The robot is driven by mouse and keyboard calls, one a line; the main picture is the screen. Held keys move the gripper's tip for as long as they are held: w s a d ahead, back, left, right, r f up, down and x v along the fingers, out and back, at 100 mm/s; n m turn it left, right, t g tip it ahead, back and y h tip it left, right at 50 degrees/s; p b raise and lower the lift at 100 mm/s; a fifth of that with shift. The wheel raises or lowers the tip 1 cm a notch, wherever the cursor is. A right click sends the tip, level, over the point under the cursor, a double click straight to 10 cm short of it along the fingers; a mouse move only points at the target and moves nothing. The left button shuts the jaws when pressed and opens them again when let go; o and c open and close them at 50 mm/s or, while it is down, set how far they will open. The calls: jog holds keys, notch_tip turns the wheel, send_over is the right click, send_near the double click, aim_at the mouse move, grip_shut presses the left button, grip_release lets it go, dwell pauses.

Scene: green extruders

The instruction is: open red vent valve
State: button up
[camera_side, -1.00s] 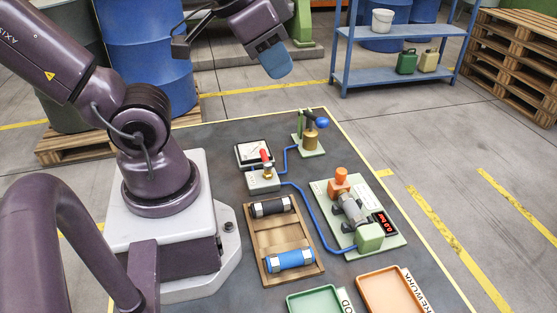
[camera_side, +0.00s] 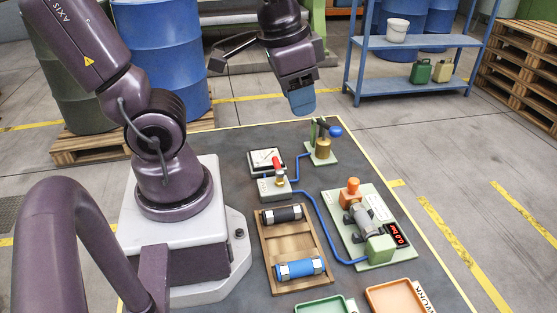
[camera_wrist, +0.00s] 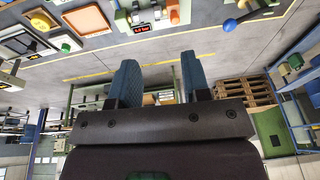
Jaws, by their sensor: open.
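The red vent valve (camera_side: 277,164) is a small red handle on a brass stem, standing upright on a light grey block (camera_side: 274,187) on the dark mat. The block sits between the gauge and the two-cylinder wooden tray, with blue hose running from it. My gripper (camera_side: 302,102) hangs above and behind the valve, near the hand pump, well apart from the valve. Its blue fingers are spread and empty in the wrist view (camera_wrist: 160,80). I cannot make out the red handle in the wrist view.
The hand pump (camera_side: 322,143) with a blue lever ball stands right of the valve. A gauge (camera_side: 266,158) is just behind it. A wooden tray (camera_side: 290,244) with two cylinders lies in front. A test fixture (camera_side: 366,225) reading 0.0 bar stands to the right.

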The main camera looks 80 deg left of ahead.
jog(key=w+a+f+m+g+y, duration=0.2)
jog(key=a+f+m+g, duration=0.3)
jog(key=a+f+m, duration=0.4)
jog(key=m+y, duration=0.2)
jog(key=m, duration=0.7)
send_near(278, 162)
jog(key=x, duration=0.8)
jog(key=shift+s+a+f, duration=0.1)
jog(key=shift+f, duration=0.25)
grip_shut()
